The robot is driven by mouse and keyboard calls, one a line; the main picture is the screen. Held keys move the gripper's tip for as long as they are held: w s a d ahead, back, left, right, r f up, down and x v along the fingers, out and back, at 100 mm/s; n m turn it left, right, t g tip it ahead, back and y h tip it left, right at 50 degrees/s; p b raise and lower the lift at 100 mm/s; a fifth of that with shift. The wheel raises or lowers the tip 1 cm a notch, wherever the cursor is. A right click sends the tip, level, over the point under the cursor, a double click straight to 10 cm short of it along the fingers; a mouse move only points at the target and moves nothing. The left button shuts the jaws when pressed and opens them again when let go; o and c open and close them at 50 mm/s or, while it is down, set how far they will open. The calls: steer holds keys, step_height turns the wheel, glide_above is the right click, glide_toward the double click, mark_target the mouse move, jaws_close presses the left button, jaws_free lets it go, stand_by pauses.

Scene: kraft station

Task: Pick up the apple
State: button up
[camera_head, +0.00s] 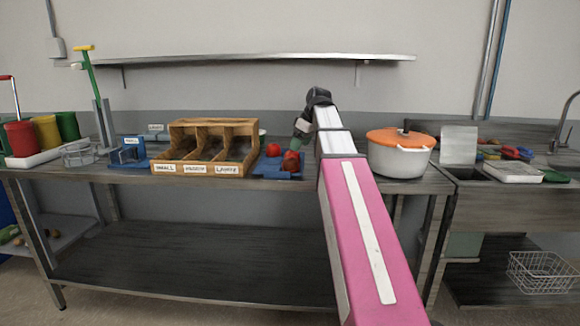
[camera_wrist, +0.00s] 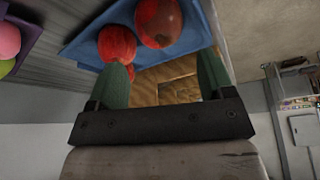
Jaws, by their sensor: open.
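A blue tray (camera_head: 262,168) on the workbench holds red round fruits. In the head view one bright red fruit (camera_head: 273,150) sits at its back left and a darker, mottled one (camera_head: 291,161) at its front right. In the wrist view a streaked red apple-like fruit (camera_wrist: 117,42) lies beside a larger dark red one (camera_wrist: 158,22), with a small red patch partly hidden below. My gripper (camera_head: 298,134) hangs just above the tray's right side. Its green fingers (camera_wrist: 163,68) are apart with no fruit between them. The streaked fruit is near one fingertip; contact is unclear.
A wooden organizer (camera_head: 205,128) with labelled compartments stands left of the tray. An orange-lidded white pot (camera_head: 400,160) stands to the right, close to my arm. A wall shelf (camera_head: 250,57) runs above. Further left are a blue holder (camera_head: 127,152) and coloured cups.

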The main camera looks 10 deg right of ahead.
mark_target(293, 159)
steer(key=shift+x, duration=4.75)
steer(key=shift+w+r, duration=0.1)
steer(key=shift+w, duration=0.05)
steer(key=c, duration=0.6)
